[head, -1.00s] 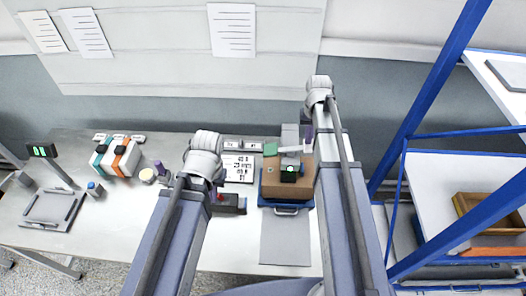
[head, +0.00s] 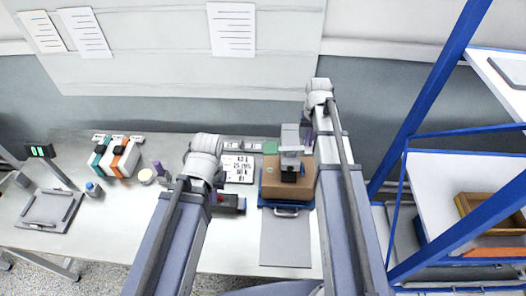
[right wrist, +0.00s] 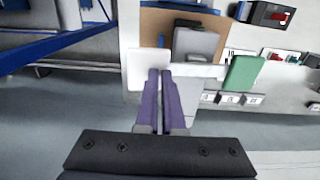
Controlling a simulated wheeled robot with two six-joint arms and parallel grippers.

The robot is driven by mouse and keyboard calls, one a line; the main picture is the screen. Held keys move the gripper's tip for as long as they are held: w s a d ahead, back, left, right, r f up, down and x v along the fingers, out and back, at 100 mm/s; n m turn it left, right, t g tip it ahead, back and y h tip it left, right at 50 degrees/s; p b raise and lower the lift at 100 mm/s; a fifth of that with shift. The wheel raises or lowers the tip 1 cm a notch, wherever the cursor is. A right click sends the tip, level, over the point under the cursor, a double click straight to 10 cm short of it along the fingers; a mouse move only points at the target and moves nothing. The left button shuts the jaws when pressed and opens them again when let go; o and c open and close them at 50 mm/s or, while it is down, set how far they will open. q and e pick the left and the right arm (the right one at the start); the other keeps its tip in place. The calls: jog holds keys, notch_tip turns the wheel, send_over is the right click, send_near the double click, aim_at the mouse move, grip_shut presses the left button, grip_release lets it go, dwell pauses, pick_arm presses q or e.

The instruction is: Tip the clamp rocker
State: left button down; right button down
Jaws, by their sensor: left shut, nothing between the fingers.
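The clamp rocker is a pale bar with a green pad (right wrist: 242,73) at one end and a white pad (right wrist: 150,68) at the other. It crosses the clamp above a brown box (head: 285,187). The grey clamp block (head: 291,160) is low over the box in the head view. My right gripper (right wrist: 162,74) is shut, its purple fingertips at the white pad; contact cannot be told. In the head view my right wrist partly hides that end. My left gripper (head: 215,192) is shut and empty beside a dark block with a red part (head: 231,203); its fingertips are mostly hidden.
The box stands on a blue-edged base with a grey plate (head: 286,240) in front. White units with orange and teal stripes (head: 117,158) and a grey tray (head: 50,210) are further left. A blue-framed shelf (head: 450,190) stands right.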

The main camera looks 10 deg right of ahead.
jog(key=shift+a+f+b, duration=0.15)
jog(key=shift+f+b, duration=0.4)
jog(key=shift+f, duration=0.05)
notch_tip(320, 180, up, 7)
jog(key=p, duration=0.7)
jog(key=shift+r, duration=0.15)
jog(key=shift+f, duration=0.2)
dwell(0.4)
jog(key=s+a+f+n+b, duration=0.3)
jog(key=s+a+f+b, duration=0.5)
jog(key=a+f+b, duration=0.2)
jog(key=s+a+f+n+h+b, duration=0.1)
jog(key=s+a+f+n+b, duration=0.2)
jog(key=s+a+f+b, duration=0.5)
jog(key=a+f+b, duration=0.2)
jog(key=a, duration=0.2)
jog(key=shift+s+a+n, duration=0.2)
jog(key=shift+a+n, duration=0.05)
jog(key=shift+n, duration=0.15)
